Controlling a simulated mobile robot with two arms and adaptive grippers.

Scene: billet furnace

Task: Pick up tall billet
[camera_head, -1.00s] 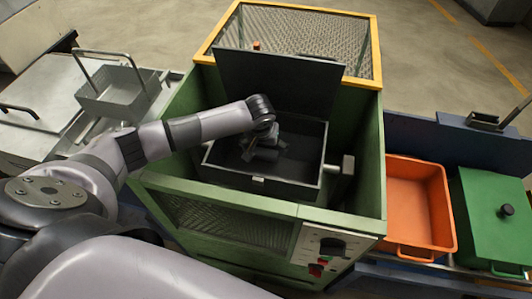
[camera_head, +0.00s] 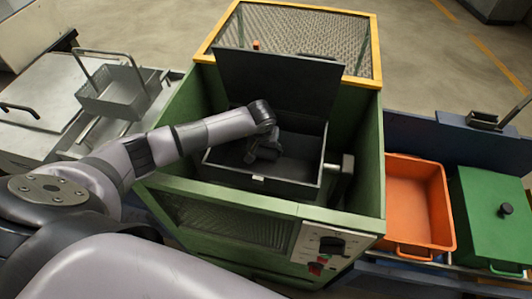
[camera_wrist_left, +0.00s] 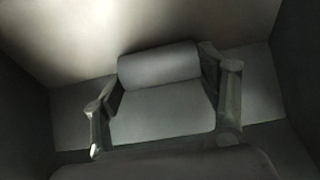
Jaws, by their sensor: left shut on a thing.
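My left gripper (camera_head: 264,150) is down inside the dark box of the green furnace, with the arm coming in from the left. In the left wrist view, a plain grey rounded billet (camera_wrist_left: 160,65) lies crosswise between the two fingers of this gripper (camera_wrist_left: 165,105). The gripper is shut on the billet, one finger at each side. The billet's underside is hidden, and in the head view the gripper and wrist hide most of it. My right gripper is not in view.
The dark box (camera_head: 305,178) has its lid (camera_head: 280,80) raised behind it. Green furnace walls (camera_head: 368,150) surround it closely. An orange bin (camera_head: 418,205) and a green lidded box (camera_head: 490,215) stand at the right. A grey basket (camera_head: 120,95) stands at the left.

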